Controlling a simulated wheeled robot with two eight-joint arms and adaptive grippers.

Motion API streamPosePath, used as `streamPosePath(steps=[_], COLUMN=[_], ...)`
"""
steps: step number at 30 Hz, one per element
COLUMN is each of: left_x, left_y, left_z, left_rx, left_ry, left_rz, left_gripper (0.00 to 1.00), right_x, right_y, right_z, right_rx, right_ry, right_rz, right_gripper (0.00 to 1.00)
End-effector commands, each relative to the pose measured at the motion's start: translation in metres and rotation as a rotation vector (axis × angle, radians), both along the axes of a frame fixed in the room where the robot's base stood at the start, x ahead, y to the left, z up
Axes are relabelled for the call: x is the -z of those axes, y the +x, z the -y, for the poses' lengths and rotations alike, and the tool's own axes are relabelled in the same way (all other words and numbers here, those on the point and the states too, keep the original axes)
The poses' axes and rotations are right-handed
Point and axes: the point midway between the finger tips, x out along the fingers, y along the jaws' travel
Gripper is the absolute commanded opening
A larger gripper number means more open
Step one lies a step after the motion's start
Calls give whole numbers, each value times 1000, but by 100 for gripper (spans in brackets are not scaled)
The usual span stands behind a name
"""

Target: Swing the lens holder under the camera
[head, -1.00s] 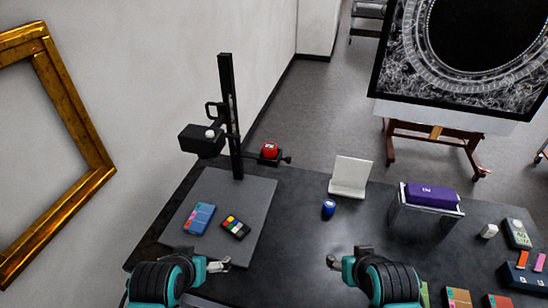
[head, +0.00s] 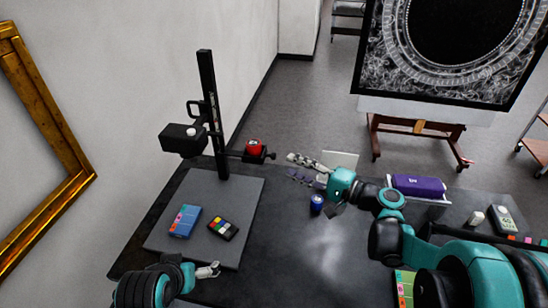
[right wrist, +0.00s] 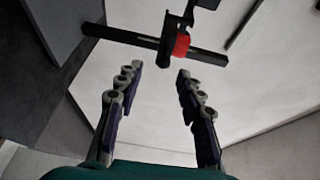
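The copy stand's black column (head: 212,115) rises from a grey baseboard (head: 165,240). The black box-shaped camera (head: 180,141) sits on the column's left side. The lens holder, with a red part (head: 254,148), sticks out on a short arm to the column's right, so it is not under the camera. My right gripper (head: 291,165) is open and empty, just right of the holder, pointing at it. In the right wrist view the red part (right wrist: 181,45) lies beyond the open fingertips (right wrist: 160,70), apart from them. My left gripper (head: 208,270) is low by the baseboard's front; its finger gap is unclear.
A blue jar (head: 317,203) stands under my right wrist. A white stand (head: 342,158) and a purple case (head: 418,186) are behind my right arm. The tabletop's middle front is clear.

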Motion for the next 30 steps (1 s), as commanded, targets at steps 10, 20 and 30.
streamPosePath(steps=[10,20,30], left_x=[10,17,17], left_y=[0,0,0], left_z=[0,0,0], left_rx=[0,0,0], left_ry=[0,0,0], left_rz=[0,0,0], left_gripper=[100,100,100], right_x=[-2,-3,-3], right_y=[26,49,50], right_z=[-29,-58,-59], right_rx=[-5,-1,0], right_ry=[32,31,30], right_rz=[9,10,9], right_gripper=[38,38,22])
